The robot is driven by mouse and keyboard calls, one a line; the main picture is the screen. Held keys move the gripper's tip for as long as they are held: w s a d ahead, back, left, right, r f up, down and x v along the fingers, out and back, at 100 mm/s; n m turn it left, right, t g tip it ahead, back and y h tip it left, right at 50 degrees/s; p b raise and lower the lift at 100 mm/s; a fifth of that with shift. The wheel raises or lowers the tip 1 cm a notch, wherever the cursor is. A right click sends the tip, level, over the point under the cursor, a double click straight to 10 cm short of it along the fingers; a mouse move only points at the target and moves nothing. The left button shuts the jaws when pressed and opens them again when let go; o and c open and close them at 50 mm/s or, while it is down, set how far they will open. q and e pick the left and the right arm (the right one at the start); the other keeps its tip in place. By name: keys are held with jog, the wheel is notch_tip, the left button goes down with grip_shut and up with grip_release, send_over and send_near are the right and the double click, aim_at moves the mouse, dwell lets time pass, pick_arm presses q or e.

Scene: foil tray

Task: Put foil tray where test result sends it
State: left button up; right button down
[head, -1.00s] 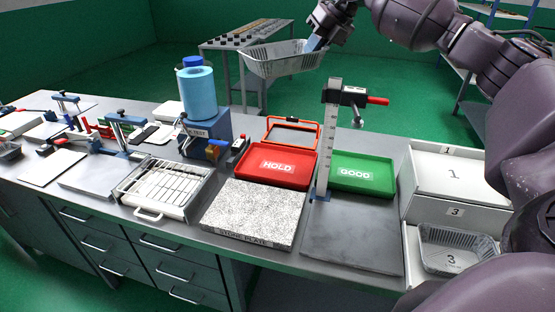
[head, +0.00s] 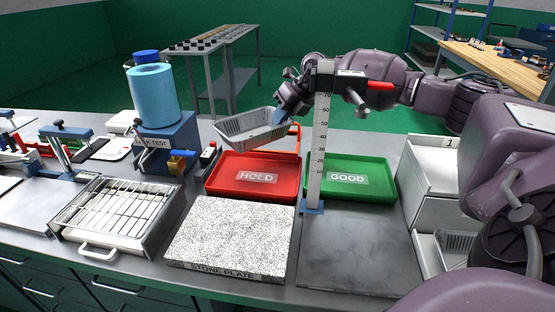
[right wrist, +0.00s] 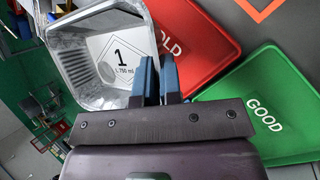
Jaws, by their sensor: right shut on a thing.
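The foil tray (head: 240,132) is held in the air by my right gripper (head: 284,117), tilted, above and behind the back edge of the red HOLD tray (head: 228,185). In the right wrist view the foil tray (right wrist: 82,72) shows a white label with "1" and "750 ml" inside, and the blue fingers of the right gripper (right wrist: 160,82) are closed on its rim. The green GOOD tray (head: 378,188) lies right of the red one; both are empty. It also shows in the wrist view (right wrist: 290,90). My left gripper is not in view.
A height gauge (head: 318,150) stands upright between the two coloured trays, close to my right arm. A leak tester with a blue tank (head: 153,97) stands left. The stone plate (head: 225,235) and wire rack (head: 120,212) lie in front. White numbered boxes (head: 425,165) stand right.

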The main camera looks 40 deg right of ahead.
notch_tip(320, 180, down, 8)
jog(key=shift+r+b, duration=0.1)
jog(key=shift+b, duration=0.25)
notch_tip(320, 180, down, 5)
jog(key=shift+r+b, duration=0.1)
jog(key=shift+b, duration=0.25)
jog(key=shift+f, duration=0.2)
jog(key=c, duration=1.6)
grip_release()
jog(key=shift+r, duration=0.15)
